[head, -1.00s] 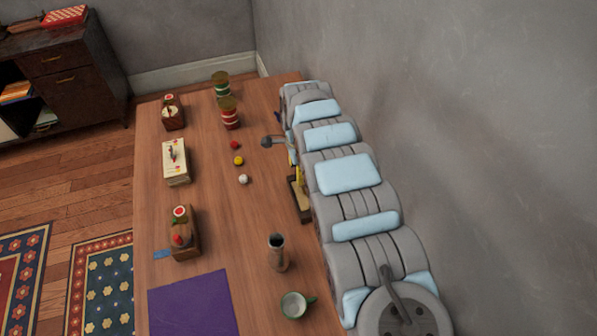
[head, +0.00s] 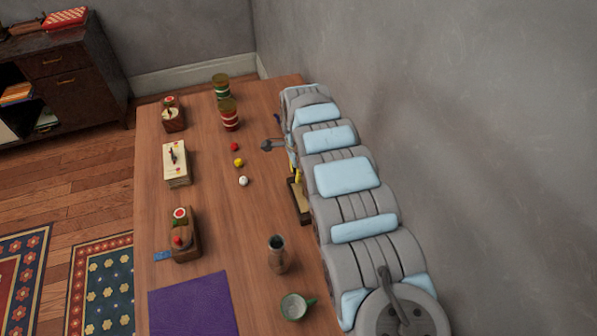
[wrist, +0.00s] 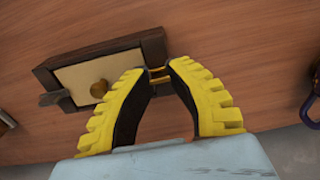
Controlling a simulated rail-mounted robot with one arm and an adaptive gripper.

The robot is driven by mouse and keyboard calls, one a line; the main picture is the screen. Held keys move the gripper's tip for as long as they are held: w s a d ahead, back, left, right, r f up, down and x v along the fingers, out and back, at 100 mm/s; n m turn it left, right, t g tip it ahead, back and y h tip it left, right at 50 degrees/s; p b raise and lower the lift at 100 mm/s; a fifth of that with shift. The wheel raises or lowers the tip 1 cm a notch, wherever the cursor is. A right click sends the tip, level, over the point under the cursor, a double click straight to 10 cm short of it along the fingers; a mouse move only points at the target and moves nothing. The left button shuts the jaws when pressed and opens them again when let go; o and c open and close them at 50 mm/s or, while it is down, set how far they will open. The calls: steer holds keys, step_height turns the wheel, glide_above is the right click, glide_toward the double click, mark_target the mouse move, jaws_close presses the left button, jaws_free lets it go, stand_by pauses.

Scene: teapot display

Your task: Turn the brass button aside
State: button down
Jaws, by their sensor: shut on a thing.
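The dark wooden frame (wrist: 87,62) with a cream panel (wrist: 85,78) lies on the table in the wrist view. At the frame's right edge, the brass button (wrist: 158,73) shows as a small brass piece between my fingertips. My gripper (wrist: 160,70) has yellow ribbed fingers with dark pads and is shut on this piece, most of which the fingers hide. In the head view the frame (head: 299,203) is partly hidden by my arm.
On the table stand striped canisters (head: 229,116), a dark vase (head: 277,254) and a green cup (head: 297,306). Small red, yellow and white balls (head: 238,162) lie left of my gripper. A grey wall rises right of my arm. A purple mat (head: 193,304) lies front left.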

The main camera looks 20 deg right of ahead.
steer(key=shift+r+p, duration=0.15)
steer(key=shift+p, duration=0.15)
steer(key=n+p, duration=0.3)
steer(key=shift+a+r+p, duration=0.1)
steer(key=shift+p, duration=0.2)
steer(key=shift+n+p, duration=0.8)
steer(key=shift+n, duration=0.3)
steer(key=n+p, duration=0.2)
steer(key=n, duration=0.1)
steer(key=shift+f+n+p, duration=0.15)
steer(key=shift+n+p, duration=0.1)
steer(key=shift+n, duration=0.7)
steer(key=shift+f+n+p, duration=0.1)
steer(key=shift+n+p, duration=0.1)
steer(key=shift+n, duration=0.75)
steer(key=c, duration=0.9)
jaws_free()
steer(key=shift+r, duration=0.2)
